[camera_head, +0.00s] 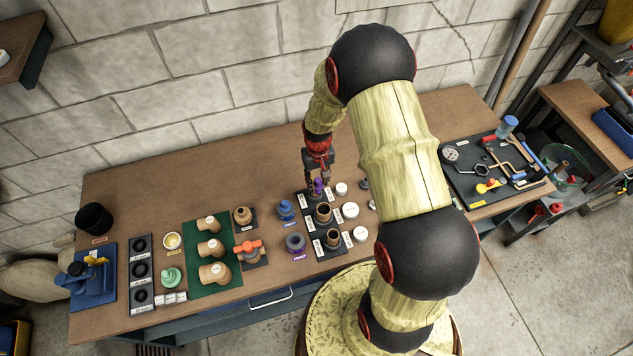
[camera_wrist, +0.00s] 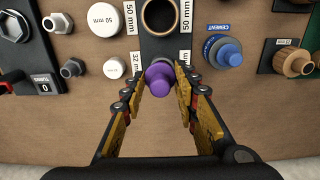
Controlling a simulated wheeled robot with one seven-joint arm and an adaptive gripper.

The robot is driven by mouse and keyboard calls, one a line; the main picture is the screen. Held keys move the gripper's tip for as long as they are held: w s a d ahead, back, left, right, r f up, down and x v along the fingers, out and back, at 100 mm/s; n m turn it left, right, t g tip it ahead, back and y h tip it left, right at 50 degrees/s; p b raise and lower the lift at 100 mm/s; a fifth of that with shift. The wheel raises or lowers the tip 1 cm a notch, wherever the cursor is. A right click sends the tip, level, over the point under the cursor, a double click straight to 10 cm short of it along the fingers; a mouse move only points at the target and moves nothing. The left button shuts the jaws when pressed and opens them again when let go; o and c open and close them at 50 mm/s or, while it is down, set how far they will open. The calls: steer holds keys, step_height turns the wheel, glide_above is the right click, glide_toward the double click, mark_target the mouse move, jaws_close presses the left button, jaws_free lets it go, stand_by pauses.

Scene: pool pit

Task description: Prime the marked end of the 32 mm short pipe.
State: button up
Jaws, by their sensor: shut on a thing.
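My gripper (camera_head: 317,180) is at the back end of a black pipe stand (camera_head: 311,223). In the wrist view its fingers (camera_wrist: 160,84) are shut on a purple cap (camera_wrist: 160,74), which looks like the primer's applicator cap. The purple also shows in the head view (camera_head: 318,187). The cap is over the stand's place beside a "32 mm" label. The 32 mm short pipe and its marked end are hidden under the cap and fingers; I cannot tell whether they touch. The primer can (camera_head: 295,242), with a purple label, stands uncapped and dark inside on the table.
The blue-capped cement can (camera_head: 286,209) stands left of the stand. White caps (camera_head: 350,210) stand to its right. Two wider tan pipes (camera_head: 323,212) stand in the stand. A green mat (camera_head: 213,258) with tan fittings lies left; a tool tray (camera_head: 492,171) lies right.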

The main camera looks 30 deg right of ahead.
steer(key=shift+d, duration=0.35)
steer(key=shift+w+d+b, duration=0.2)
steer(key=shift+d+b, duration=0.1)
steer(key=shift+d, duration=0.25)
steer(key=shift+w+d, duration=0.1)
steer(key=shift+w+d+b, duration=0.25)
steer(key=shift+w+b, duration=0.05)
steer(key=shift+w, duration=0.25)
steer(key=shift+w+f, duration=0.1)
steer(key=shift+w, duration=0.05)
steer(key=shift+w, duration=0.15)
steer(key=shift+w, duration=0.35)
steer(key=shift+w+b, duration=0.25)
steer(key=shift+b, duration=0.15)
steer(key=shift+w+a, duration=0.6)
steer(key=shift+a, duration=0.1)
